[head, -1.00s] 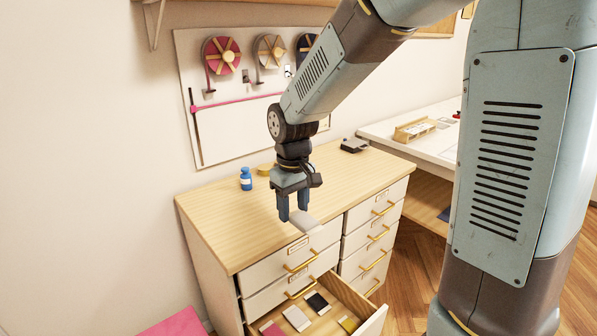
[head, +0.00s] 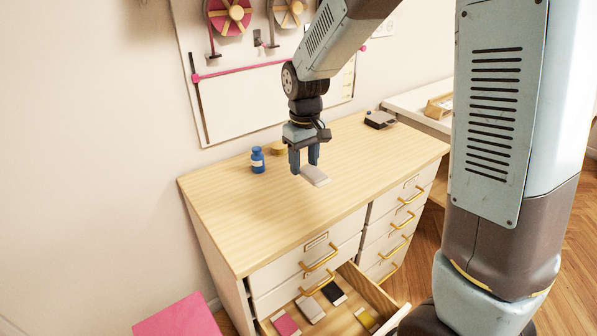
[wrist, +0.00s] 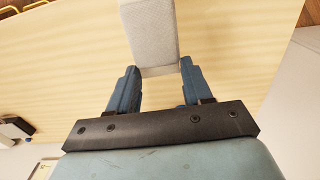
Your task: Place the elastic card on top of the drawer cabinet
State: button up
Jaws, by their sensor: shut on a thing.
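My gripper (head: 304,166) is shut on a pale grey-white card, the elastic card (head: 316,176), and points down over the wooden top of the drawer cabinet (head: 225,215). The card sticks out flat from between the fingers, toward the front right. In the wrist view the card (wrist: 152,35) reaches up from between the blue fingers, with the wooden top behind it. The card looks a little above the top; I cannot tell the exact gap.
A blue bottle (head: 257,160), a yellow round thing (head: 278,148) and a dark flat device (head: 380,119) stand toward the back of the top. The front left of the top is bare. A lower drawer (head: 345,310) is open, with several cards inside.

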jog(key=w+f, duration=0.2)
jog(key=w, duration=0.2)
send_over(296, 183)
jog(key=f, duration=0.2)
jog(key=s+f, duration=0.1)
jog(key=f, duration=0.1)
jog(key=shift+d+f, duration=0.15)
jog(key=shift+f, duration=0.05)
jog(key=shift+w+f, duration=0.65)
jog(key=shift+f, duration=1.6)
jog(key=o, duration=1)
